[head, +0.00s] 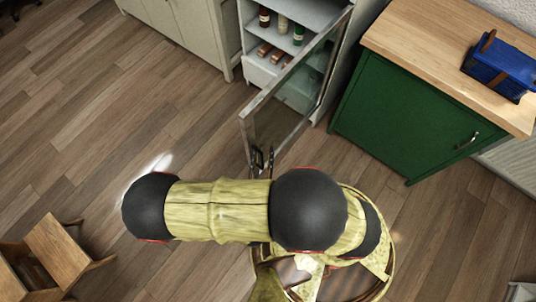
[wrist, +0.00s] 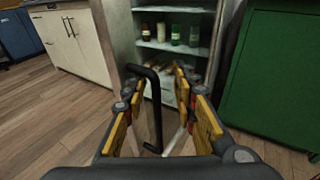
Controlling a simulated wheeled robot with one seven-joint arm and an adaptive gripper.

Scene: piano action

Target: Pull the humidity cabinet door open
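The humidity cabinet (head: 285,73) stands at the top of the head view, with bottles on its shelves; it also shows in the wrist view (wrist: 183,57). Its glass door (head: 301,88) is hinged at the right and stands partly open, swung out toward me. The door's black bar handle (wrist: 154,112) is upright in the wrist view. My gripper (wrist: 160,95) is open, its yellow-padded fingers apart, with the handle between them, nearer the left finger. Whether a pad touches the handle I cannot tell. In the head view my arm hides most of the gripper, beside the door's free edge.
A green cabinet (head: 395,115) with a wooden top stands close on the right, a blue box (head: 498,68) on it. A pale cabinet (head: 185,30) stands at the left. A wooden chair (head: 60,250) is at lower left. The floor left of the door is clear.

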